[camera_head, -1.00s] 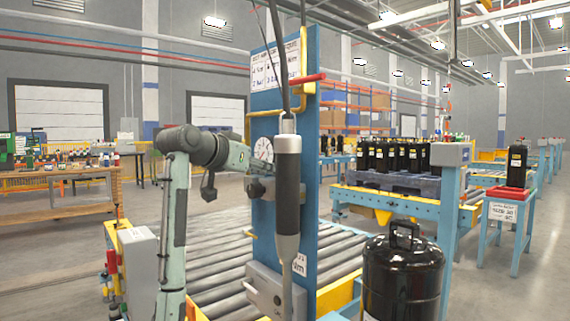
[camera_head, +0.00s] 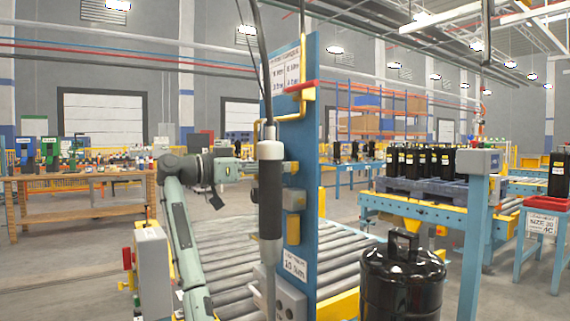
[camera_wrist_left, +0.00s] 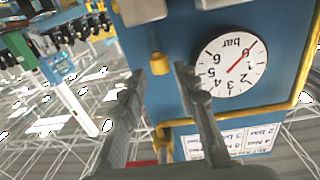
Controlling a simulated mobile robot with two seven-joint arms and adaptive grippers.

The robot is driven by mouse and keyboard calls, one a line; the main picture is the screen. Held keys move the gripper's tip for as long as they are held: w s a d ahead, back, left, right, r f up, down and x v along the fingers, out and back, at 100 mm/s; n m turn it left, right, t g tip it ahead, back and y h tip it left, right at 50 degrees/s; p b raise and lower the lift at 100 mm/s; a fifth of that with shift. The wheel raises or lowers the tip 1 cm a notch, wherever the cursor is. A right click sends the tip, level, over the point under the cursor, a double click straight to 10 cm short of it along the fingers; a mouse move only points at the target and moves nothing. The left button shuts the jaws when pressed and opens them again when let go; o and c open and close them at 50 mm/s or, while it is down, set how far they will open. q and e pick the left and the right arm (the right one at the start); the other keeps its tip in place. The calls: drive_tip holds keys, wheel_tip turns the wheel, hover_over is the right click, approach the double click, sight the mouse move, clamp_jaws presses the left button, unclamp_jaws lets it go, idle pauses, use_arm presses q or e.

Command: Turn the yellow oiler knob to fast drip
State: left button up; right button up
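The yellow oiler knob (camera_wrist_left: 160,62) stands out from the blue panel in the left wrist view, beside a round white pressure gauge (camera_wrist_left: 232,62). My left gripper (camera_wrist_left: 160,72) is open, with one finger on each side of the knob and gaps showing between. I cannot tell how far the fingertips reach along the knob. In the head view my left gripper (camera_head: 243,168) points at the blue panel (camera_head: 308,150), partly hidden behind a hanging tool. I cannot make out the knob there. My right gripper is not in view.
The dark hanging tool (camera_head: 271,192) is in front of the panel. A grey box with a yellow part (camera_head: 293,230) sits on the panel. A roller conveyor (camera_head: 225,245) runs below. A black tank (camera_head: 402,275) stands at the front right.

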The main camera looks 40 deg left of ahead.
sight(294, 167)
use_arm(q)
drive_tip(key=shift+x, duration=1.5)
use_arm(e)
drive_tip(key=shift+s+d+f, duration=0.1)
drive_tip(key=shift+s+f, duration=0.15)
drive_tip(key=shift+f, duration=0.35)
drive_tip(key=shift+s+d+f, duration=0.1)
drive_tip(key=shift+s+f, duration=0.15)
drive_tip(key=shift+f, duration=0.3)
use_arm(q)
drive_tip(key=shift+c, duration=0.6)
clamp_jaws()
drive_tip(key=n+y, duration=0.1)
drive_tip(key=y, duration=0.1)
drive_tip(key=n+t+y, duration=0.1)
drive_tip(key=n+y, duration=0.1)
drive_tip(key=y, duration=0.1)
drive_tip(key=d+n+y, duration=0.1)
drive_tip(key=n+y, duration=0.1)
drive_tip(key=y, duration=0.1)
drive_tip(key=shift+s+d+t, duration=0.1)
drive_tip(key=shift+t, duration=0.3)
drive_tip(key=shift+n+y, duration=0.7)
drive_tip(key=shift+y, duration=0.1)
